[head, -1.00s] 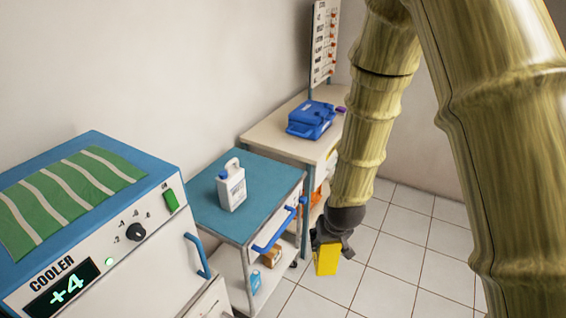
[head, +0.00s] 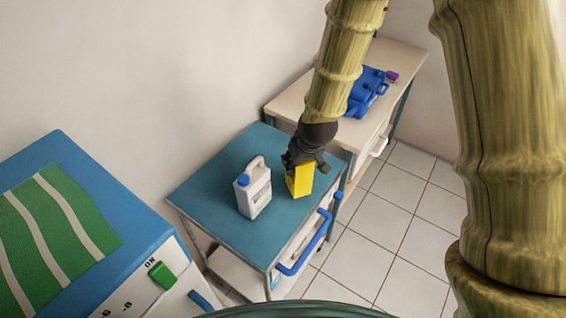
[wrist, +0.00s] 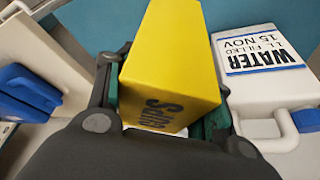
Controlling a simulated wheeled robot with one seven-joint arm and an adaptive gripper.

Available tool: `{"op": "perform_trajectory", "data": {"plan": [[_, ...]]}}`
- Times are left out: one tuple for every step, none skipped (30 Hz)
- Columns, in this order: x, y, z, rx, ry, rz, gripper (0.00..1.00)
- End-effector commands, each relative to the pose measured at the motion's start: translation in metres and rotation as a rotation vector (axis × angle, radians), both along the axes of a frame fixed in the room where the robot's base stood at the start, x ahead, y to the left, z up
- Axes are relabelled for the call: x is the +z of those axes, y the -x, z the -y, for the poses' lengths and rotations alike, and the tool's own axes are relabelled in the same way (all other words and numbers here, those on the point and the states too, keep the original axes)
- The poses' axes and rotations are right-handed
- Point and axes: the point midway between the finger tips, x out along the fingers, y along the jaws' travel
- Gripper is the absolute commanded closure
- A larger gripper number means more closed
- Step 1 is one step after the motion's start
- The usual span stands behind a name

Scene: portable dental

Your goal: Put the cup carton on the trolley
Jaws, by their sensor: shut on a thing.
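The yellow cup carton (head: 301,180) is held in my gripper (head: 304,166), which is shut on it. In the wrist view the carton (wrist: 170,65) sits between the two fingers, its dark lettering partly showing. In the head view it appears over the right part of the trolley's blue top (head: 214,190), right of the white jug. I cannot tell whether its underside touches the top or is just above it.
A white water jug (head: 256,192) with a blue cap stands on the trolley, close to the carton. A blue push handle (head: 300,252) is at the trolley's right side. A bench with a blue case (head: 366,92) stands behind. The cooler (head: 88,165) is at left.

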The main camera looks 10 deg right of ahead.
Motion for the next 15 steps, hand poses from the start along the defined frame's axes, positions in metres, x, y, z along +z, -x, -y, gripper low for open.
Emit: {"op": "perform_trajectory", "data": {"plan": [[0.001,-0.016,-0.004,0.049,-0.006,0.006,0.76],[0.003,-0.024,-0.006,0.086,-0.006,0.005,0.76],[0.006,-0.035,-0.009,0.134,-0.006,0.004,0.76],[0.008,-0.043,-0.010,0.169,-0.006,0.003,0.76],[0.010,-0.051,-0.011,0.200,-0.006,0.002,0.76],[0.013,-0.061,-0.012,0.244,-0.006,0.000,0.76],[0.016,-0.068,-0.013,0.274,-0.006,-0.001,0.76],[0.018,-0.075,-0.014,0.304,-0.007,0.000,0.76],[0.022,-0.084,-0.014,0.344,-0.006,-0.001,0.76],[0.025,-0.089,-0.014,0.370,-0.007,-0.002,0.76],[0.028,-0.095,-0.014,0.398,-0.006,-0.002,0.76],[0.032,-0.102,-0.013,0.432,-0.006,-0.003,0.76],[0.035,-0.107,-0.012,0.453,-0.006,-0.003,0.76],[0.038,-0.110,-0.011,0.474,-0.006,-0.003,0.76],[0.042,-0.116,-0.010,0.501,-0.005,-0.003,0.76]]}}
